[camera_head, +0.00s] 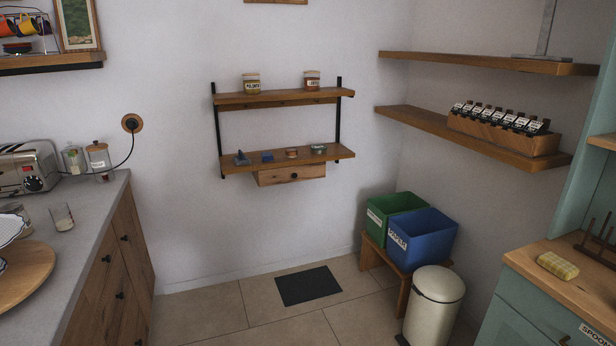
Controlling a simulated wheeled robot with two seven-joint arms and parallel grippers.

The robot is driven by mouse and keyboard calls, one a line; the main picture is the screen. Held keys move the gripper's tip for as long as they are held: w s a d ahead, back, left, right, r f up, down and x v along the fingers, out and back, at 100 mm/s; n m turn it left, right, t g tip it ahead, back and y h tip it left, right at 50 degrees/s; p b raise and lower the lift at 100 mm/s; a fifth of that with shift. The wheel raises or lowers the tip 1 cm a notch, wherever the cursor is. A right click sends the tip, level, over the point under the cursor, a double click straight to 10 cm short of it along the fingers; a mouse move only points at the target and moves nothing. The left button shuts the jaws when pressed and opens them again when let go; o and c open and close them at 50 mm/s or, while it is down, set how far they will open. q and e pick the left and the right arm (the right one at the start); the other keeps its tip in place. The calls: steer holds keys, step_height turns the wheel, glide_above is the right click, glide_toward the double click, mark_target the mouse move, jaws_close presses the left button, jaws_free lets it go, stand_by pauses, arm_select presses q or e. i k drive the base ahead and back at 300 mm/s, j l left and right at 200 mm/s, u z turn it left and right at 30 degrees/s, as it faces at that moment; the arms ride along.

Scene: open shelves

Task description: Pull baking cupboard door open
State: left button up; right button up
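No door with a readable baking label shows in the head view, so I cannot tell which is the baking cupboard. A wooden cabinet front (113,271) with small black knobs stands under the grey counter at the left; its fronts look shut. A teal cabinet (514,318) stands at the lower right, with a label reading like "SPOONS" at the picture's edge. A small wooden drawer (291,174) under the wall shelf looks shut. Neither of my grippers is in view.
A white bin (434,306) stands before a wooden bench holding a green crate (393,213) and a blue crate (424,238). A dark mat (308,285) lies on the tiled floor. The floor between counter and bin is otherwise clear. Glasses and a toaster (27,167) stand on the counter.

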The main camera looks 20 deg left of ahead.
mark_target(124, 221)
steer(key=i+j+u, duration=0.15)
steer(key=u, duration=0.25)
steer(key=i+j+u, duration=0.1)
steer(key=u, duration=0.3)
steer(key=i+u, duration=0.5)
steer(key=u, duration=0.25)
steer(key=i+l, duration=0.15)
steer(key=i, duration=0.15)
steer(key=i+l+u, duration=0.1)
steer(key=i+l+z, duration=0.1)
steer(key=i+l, duration=0.15)
steer(key=l, duration=0.2)
steer(key=i+l+z, duration=0.1)
steer(key=i+l, duration=0.15)
steer(key=l, duration=0.2)
steer(key=i+l+z, duration=0.1)
steer(key=i+l, duration=0.15)
steer(key=l, duration=0.2)
